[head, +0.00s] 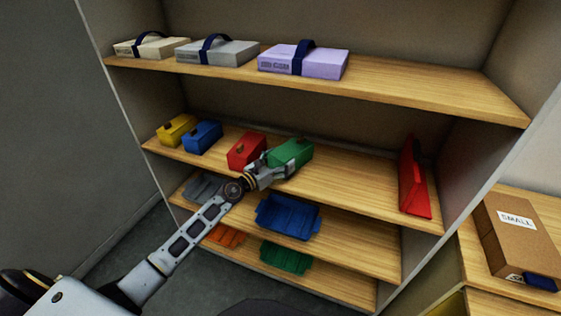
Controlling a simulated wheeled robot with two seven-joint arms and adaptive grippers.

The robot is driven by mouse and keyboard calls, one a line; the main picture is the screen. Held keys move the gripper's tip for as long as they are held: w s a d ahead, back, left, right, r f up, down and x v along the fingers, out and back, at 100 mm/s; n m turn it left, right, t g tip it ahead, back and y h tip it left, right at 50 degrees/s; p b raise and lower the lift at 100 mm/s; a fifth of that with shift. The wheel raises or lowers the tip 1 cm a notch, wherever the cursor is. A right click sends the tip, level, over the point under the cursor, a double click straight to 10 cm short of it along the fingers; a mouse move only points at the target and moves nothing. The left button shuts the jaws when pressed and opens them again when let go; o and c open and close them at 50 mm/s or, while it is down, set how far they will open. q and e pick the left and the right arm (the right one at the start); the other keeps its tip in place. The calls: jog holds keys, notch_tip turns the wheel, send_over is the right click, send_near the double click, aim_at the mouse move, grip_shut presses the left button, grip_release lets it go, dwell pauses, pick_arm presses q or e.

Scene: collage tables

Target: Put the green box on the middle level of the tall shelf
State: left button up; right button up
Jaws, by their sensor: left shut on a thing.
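The tall shelf (365,176) stands ahead with several wooden levels. The green box (293,151) is at the level with the yellow, blue and red boxes, just right of the red box. My left gripper (270,167) is shut on the green box at its near left side. I cannot tell whether the box's underside touches the board. My right gripper is not in view.
A red box (246,150), a blue box (202,137) and a yellow box (176,130) stand left on that level. A red upright object (414,180) stands at its right end, with bare board between. Blue (288,216) and green (286,257) trays lie below. A carton (518,240) stands right.

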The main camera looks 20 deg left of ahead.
pick_arm(q)
jog(key=shift+f, duration=0.3)
jog(key=o, duration=1.2)
jog(key=shift+r, duration=0.3)
jog(key=shift+r, duration=4.75)
